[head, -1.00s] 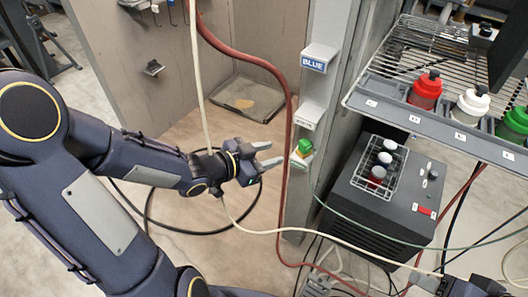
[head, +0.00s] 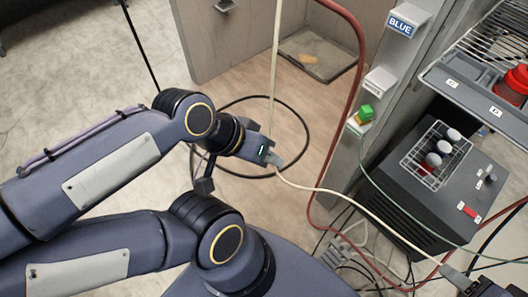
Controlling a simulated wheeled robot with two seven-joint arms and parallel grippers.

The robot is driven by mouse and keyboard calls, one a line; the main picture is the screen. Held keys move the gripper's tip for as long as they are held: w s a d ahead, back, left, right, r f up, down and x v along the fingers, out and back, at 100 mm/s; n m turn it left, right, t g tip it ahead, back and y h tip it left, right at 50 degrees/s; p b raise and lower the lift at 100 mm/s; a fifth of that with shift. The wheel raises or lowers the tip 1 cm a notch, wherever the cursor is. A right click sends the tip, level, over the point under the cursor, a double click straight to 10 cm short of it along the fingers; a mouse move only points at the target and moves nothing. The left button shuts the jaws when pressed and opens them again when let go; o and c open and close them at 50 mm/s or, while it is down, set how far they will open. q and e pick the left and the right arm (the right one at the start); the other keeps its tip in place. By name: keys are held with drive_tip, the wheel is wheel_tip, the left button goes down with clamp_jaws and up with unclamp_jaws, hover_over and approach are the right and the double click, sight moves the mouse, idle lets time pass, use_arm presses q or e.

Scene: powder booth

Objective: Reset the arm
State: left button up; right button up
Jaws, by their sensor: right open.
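My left gripper (head: 277,160) is left of centre, above the wooden floor, on the arm that comes in from the left. Its grey fingers are seen foreshortened, and the gap between them does not show. The cream cable (head: 345,192) passes by these fingers; I cannot tell whether they touch it. My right gripper (head: 456,278) is at the bottom right corner, largely cut off by the frame edge. It is open, and the cream cable runs to its tip area.
A red hose (head: 357,60) hangs down beside the post with the BLUE label holder (head: 402,22). A dark box (head: 460,195) with a wire basket (head: 412,150) stands at right, below a wire rack (head: 478,48). A black cable loops on the floor. Open floor lies at upper left.

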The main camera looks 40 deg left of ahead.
wheel_tip(320, 180, up, 15)
drive_tip(key=p, duration=1.5)
drive_tip(key=shift+r, duration=0.15)
idle(0.5)
